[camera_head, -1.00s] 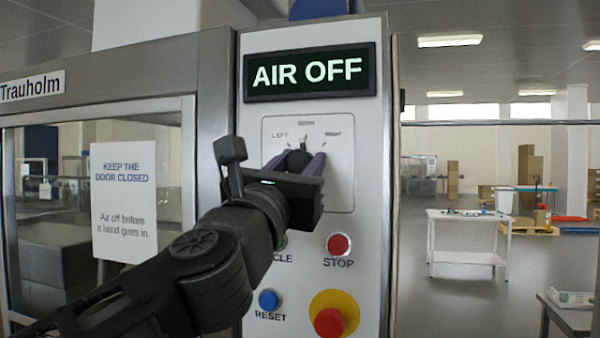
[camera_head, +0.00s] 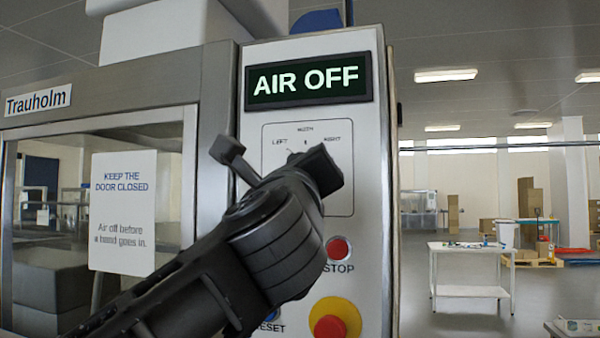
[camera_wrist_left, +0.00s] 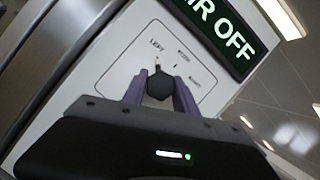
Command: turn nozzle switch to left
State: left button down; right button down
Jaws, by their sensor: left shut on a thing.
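The nozzle switch (camera_wrist_left: 159,86) is a black round knob on a white plate marked LEFT, BOTH and RIGHT. In the left wrist view its pointer tip aims at the LEFT mark. My left gripper (camera_wrist_left: 159,92) is shut on the knob, a purple-grey finger on each side of it. In the head view my left gripper (camera_head: 312,172) is tilted in front of the switch plate (camera_head: 340,195) and hides the knob. My right gripper is in neither view.
A lit sign (camera_head: 306,79) reading AIR OFF is above the switch. The red STOP button (camera_head: 338,248) and a red emergency button on yellow (camera_head: 332,325) are below. My arm partly covers the RESET button. A glass door with a notice (camera_head: 124,212) stands left.

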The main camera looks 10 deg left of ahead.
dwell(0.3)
pick_arm(q)
jog(key=c, duration=1)
grip_release()
jog(key=shift+o, duration=0.2)
jog(key=shift+s+f+b, duration=0.25)
jog(key=shift+s+b, duration=0.1)
jog(key=shift+s, duration=0.2)
jog(key=b+v, duration=0.2)
jog(key=v, duration=0.4)
jog(key=shift+s+d, duration=0.15)
jog(key=shift+s, duration=0.2)
